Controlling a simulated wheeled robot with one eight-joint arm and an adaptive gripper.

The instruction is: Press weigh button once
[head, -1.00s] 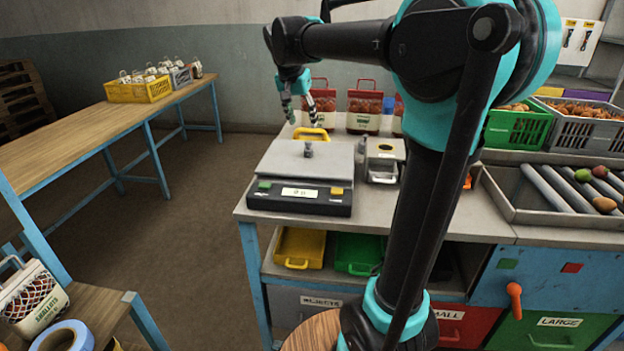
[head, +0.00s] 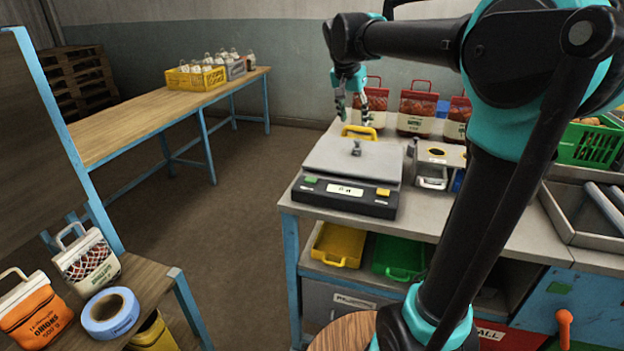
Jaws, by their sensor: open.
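A flat grey scale (head: 350,172) sits on the workbench, with a small grey metal piece (head: 356,149) standing on its plate. On its dark front panel are a green button (head: 311,179), a lit display (head: 345,189) and a yellow button (head: 383,192). I cannot read the display or any label naming the weigh button. My gripper (head: 354,119) hangs open and empty, fingers pointing down, near the back of the scale and a yellow handle (head: 359,132). It appears clear of both buttons.
Red net sacks (head: 417,110) stand at the back of the bench (head: 435,213). A metal holder (head: 436,165) is right of the scale. A long table with a yellow crate (head: 196,77) is at left. A blue tape roll (head: 110,312) lies at lower left. Floor between is clear.

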